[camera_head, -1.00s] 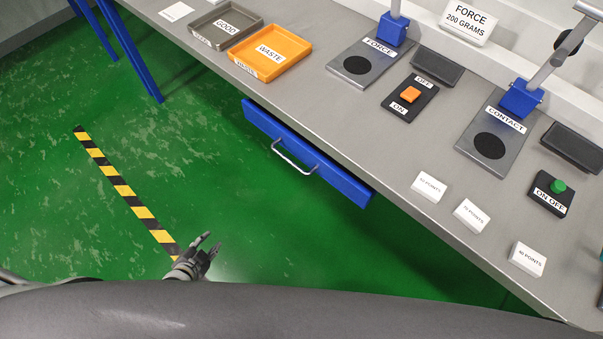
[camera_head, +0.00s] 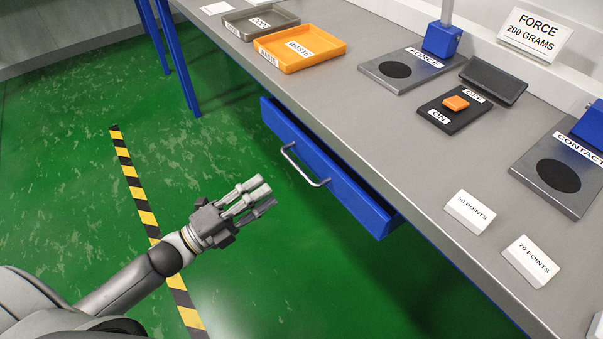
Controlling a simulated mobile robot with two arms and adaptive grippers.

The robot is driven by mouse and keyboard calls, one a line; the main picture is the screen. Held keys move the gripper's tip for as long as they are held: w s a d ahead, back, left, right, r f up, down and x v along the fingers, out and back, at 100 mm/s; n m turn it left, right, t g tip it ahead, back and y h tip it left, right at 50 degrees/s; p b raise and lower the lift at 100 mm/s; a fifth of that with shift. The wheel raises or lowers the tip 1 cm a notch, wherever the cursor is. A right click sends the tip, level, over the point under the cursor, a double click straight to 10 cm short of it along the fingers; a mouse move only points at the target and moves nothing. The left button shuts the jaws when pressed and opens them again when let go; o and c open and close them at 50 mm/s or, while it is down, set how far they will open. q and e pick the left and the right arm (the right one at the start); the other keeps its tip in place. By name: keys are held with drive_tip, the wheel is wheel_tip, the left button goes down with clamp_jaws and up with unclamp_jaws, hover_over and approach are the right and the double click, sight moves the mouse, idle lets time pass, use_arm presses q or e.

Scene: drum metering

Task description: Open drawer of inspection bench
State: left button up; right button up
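The blue drawer (camera_head: 345,192) hangs under the front edge of the grey inspection bench (camera_head: 370,120). Its front carries a silver bar handle (camera_head: 303,168) facing the floor area. The drawer looks shut or nearly so; its inside is not clearly visible. My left gripper (camera_head: 266,193) reaches in from the lower left over the green floor. Its grey fingers are extended with gaps between them, and nothing is held. In the picture the fingertips lie short of the handle, to its lower left, apart from it. My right gripper is out of view.
On the bench stand a grey GOOD tray (camera_head: 232,27), an orange WASTE tray (camera_head: 342,46), a FORCE plate (camera_head: 430,68), an orange switch (camera_head: 456,103) and a CONTACT plate (camera_head: 530,160). Blue bench legs (camera_head: 178,55) stand at the upper left. The floor before the drawer is clear.

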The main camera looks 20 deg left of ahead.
sight(298, 166)
use_arm(q)
drive_tip(key=x, duration=1)
drive_tip(key=shift+w, duration=0.1)
drive_tip(key=shift+c, duration=0.5)
clamp_jaws()
